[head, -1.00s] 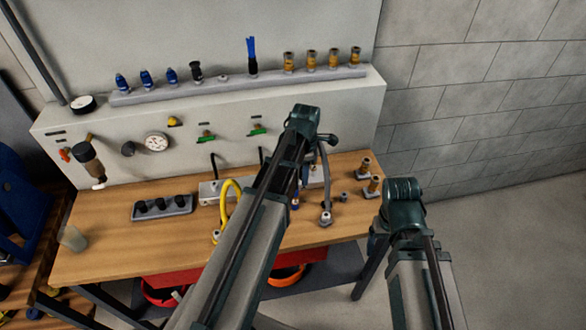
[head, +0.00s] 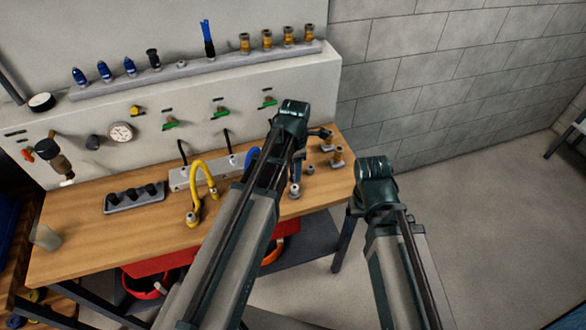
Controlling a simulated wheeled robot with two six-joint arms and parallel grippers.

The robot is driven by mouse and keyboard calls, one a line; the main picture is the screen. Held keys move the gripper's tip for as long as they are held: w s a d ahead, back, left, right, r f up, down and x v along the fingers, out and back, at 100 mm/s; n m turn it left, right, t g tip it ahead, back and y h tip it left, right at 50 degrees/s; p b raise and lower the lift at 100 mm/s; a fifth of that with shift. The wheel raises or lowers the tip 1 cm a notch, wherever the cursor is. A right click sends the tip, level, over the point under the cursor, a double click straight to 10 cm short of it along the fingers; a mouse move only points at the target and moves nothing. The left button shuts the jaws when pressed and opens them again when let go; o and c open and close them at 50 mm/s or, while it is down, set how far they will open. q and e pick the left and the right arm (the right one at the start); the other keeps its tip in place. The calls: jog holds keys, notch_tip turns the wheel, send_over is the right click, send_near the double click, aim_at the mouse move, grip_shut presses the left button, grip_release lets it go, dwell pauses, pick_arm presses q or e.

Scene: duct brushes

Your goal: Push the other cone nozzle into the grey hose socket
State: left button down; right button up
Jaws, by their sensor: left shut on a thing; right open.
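The grey hose ends in a pale socket (head: 294,190) on the right part of the table; its upper part is hidden behind my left arm. My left arm reaches over the bench and bends down near the socket. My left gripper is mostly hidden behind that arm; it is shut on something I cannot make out. On the back ledge stand several blue tapered nozzles (head: 104,71) and a black one (head: 153,59). I cannot tell which is the cone nozzle meant. My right arm is bent beside the table's right end; its gripper fingers are not visible.
Two brass fittings (head: 337,156) and a small grey piece (head: 310,169) stand at the right. A dark tray (head: 122,202) and a cup (head: 46,237) are left.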

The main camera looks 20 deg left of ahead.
aim_at(295, 187)
pick_arm(q)
jog(key=shift+f+b, duration=2.9)
jog(key=shift+f+b, duration=0.5)
jog(key=shift+b, duration=0.05)
jog(key=shift+c, duration=1.9)
grip_release()
jog(key=shift+r, duration=0.1)
notch_tip(295, 187, up, 14)
jog(key=p, duration=1.4)
jog(key=shift+s, duration=0.1)
jog(key=shift+f, duration=0.2)
